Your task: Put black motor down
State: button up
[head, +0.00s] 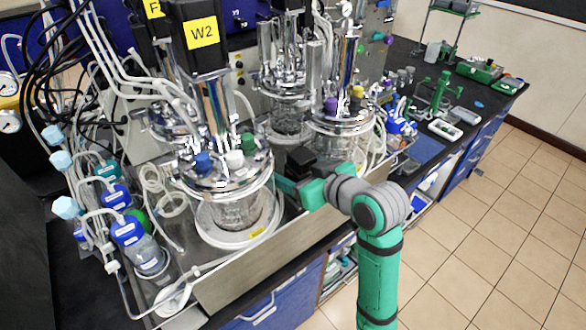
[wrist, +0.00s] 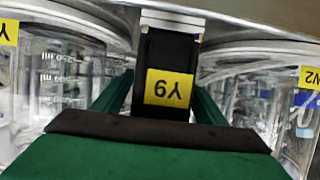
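The black motor (wrist: 166,62) with the yellow Y9 label shows in the wrist view, its label upside down. My gripper (wrist: 164,95) has a green finger on each side of the motor and looks shut on it. In the head view my gripper (head: 286,186) reaches in low, beside the right side of the front glass vessel (head: 238,212). The Y9 motor cannot be made out in the head view, and what lies under it is hidden.
Glass vessels flank the motor closely in the wrist view, left (wrist: 62,85) and right (wrist: 255,85). A black W2 motor (head: 200,35) tops the front vessel. Several blue-capped bottles (head: 128,232) and tubes crowd the left. The tray's front wall (head: 262,265) lies below my arm.

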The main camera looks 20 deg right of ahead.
jog(key=shift+r, duration=0.1)
jog(key=shift+s+d+r, duration=0.1)
jog(key=shift+s+r, duration=0.1)
jog(key=v, duration=1.1)
jog(key=shift+s, duration=0.25)
jog(key=shift+d+r, duration=0.1)
